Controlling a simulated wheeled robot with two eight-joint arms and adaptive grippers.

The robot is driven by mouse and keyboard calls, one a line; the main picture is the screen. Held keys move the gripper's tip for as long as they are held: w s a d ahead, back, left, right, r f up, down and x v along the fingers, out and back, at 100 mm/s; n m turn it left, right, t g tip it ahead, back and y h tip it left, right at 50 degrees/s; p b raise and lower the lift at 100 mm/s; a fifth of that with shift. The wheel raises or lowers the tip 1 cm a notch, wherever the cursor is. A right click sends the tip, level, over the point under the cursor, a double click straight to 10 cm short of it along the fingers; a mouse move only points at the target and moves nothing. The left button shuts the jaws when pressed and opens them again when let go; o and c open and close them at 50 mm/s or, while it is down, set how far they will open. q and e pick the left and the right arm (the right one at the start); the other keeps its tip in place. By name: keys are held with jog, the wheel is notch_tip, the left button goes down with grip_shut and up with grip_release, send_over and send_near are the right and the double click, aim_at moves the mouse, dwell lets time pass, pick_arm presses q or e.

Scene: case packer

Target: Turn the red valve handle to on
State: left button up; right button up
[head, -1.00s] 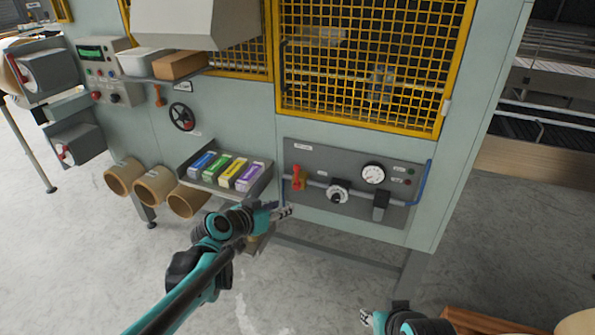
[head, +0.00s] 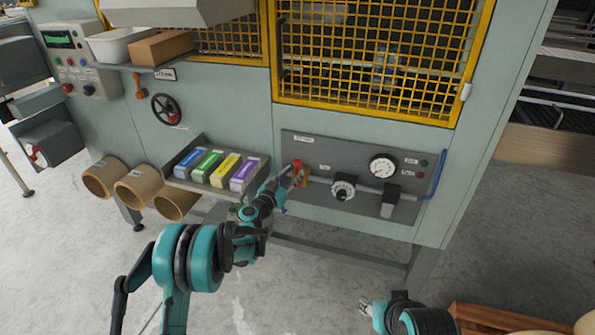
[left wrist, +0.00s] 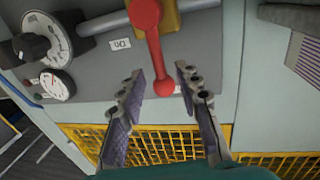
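The red valve handle (head: 297,164) stands roughly upright, across the grey pipe, on a yellow-brown valve body at the left of the grey panel. In the left wrist view the handle (left wrist: 157,55) runs down from its hub to a round end. My left gripper (head: 287,178) is at the handle and partly hides it in the head view. In the left wrist view its two fingers (left wrist: 159,75) are open, one on each side of the handle's round end, with gaps showing. A small label (left wrist: 120,44) sits beside the handle. My right gripper (head: 366,308) is low in front, away from the panel.
A black-and-white knob (head: 343,188), a pressure gauge (head: 382,166) and a blue hose (head: 438,175) are right of the valve. A tray (head: 215,190) of coloured boxes is close on the left. Yellow mesh guards (head: 370,60) are above.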

aim_at(297, 168)
pick_arm(q)
jog(key=b+x, duration=0.1)
jog(key=x, duration=0.3)
grip_shut()
